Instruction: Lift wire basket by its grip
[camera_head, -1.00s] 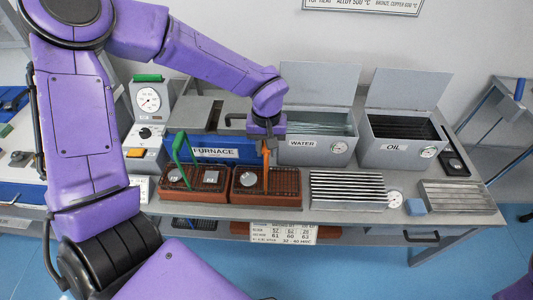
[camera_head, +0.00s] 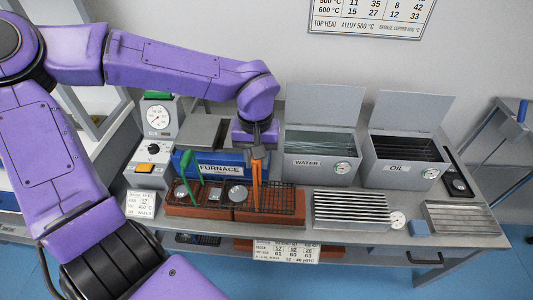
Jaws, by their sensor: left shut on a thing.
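A dark wire basket (camera_head: 283,199) with a tall orange grip (camera_head: 256,184) is over the right-hand reddish-brown brick. My left gripper (camera_head: 257,155) comes down from above and is shut on the top of the orange grip. The basket looks level and holds a round metal piece (camera_head: 237,193). I cannot tell whether its underside touches the brick. A second wire basket with a green grip (camera_head: 193,165) is directly to its left, with small metal pieces in it. My right gripper is not in view.
The blue furnace (camera_head: 221,169) is behind the baskets. The open water tank (camera_head: 318,167) and oil tank (camera_head: 405,172) stand behind and to the right. A ribbed metal rack (camera_head: 350,209) is right of the basket. A gauge stand (camera_head: 158,118) is at the left.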

